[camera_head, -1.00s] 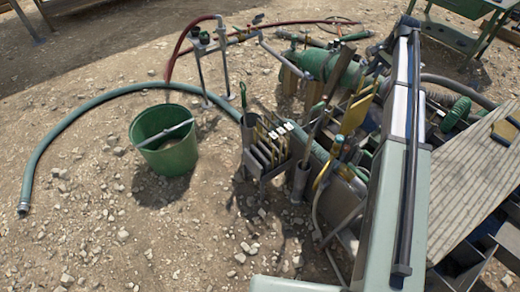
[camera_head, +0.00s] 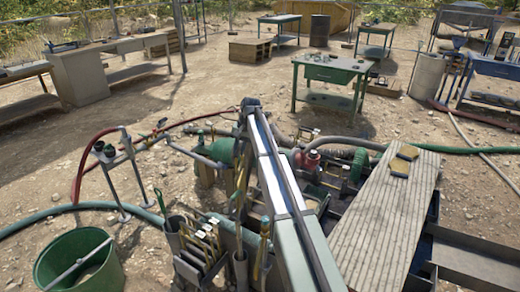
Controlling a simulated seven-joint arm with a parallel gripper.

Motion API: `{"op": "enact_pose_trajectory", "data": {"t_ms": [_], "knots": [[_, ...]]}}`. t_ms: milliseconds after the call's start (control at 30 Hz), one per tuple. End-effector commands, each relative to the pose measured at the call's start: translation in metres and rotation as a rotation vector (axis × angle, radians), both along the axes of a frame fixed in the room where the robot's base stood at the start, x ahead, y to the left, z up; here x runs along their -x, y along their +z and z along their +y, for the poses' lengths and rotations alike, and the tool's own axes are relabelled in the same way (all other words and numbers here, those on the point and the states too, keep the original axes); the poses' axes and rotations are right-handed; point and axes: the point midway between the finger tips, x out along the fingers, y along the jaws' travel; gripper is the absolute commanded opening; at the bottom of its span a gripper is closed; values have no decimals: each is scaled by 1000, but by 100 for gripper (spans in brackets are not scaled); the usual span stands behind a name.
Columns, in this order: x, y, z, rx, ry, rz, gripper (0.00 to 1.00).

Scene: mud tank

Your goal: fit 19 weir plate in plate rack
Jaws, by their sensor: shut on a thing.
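The plate rack (camera_head: 188,270) stands on the ground at the bottom centre, left of my arm. Several upright plates with yellowish edges and pale labels (camera_head: 207,232) stand in it. I cannot read the numbers, so I cannot tell which is 19. My arm rises from the bottom centre and bends at a dark joint near the rack's far side. My gripper and anything it holds are hidden behind the arm and the clutter.
A green bucket (camera_head: 80,262) stands left of the rack. Pumps and hoses fill the space behind.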

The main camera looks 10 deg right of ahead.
Motion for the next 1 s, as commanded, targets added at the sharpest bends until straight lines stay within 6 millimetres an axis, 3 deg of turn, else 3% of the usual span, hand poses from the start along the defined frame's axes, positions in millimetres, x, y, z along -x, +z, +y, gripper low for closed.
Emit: {"op": "enact_pose_trajectory", "data": {"t_ms": [33, 300, 467, 600, 800, 1000], "knots": [[-7, 0, 23, 0, 52, 1, 0], [-13, -2, 124, 0, 325, 1, 0], [-4, -3, 180, -2, 505, 1, 0], [15, -1, 225, -1, 684, 1, 0], [48, 2, 274, 0, 923, -1, 0], [71, 5, 302, 0, 1083, -1, 0]]}}
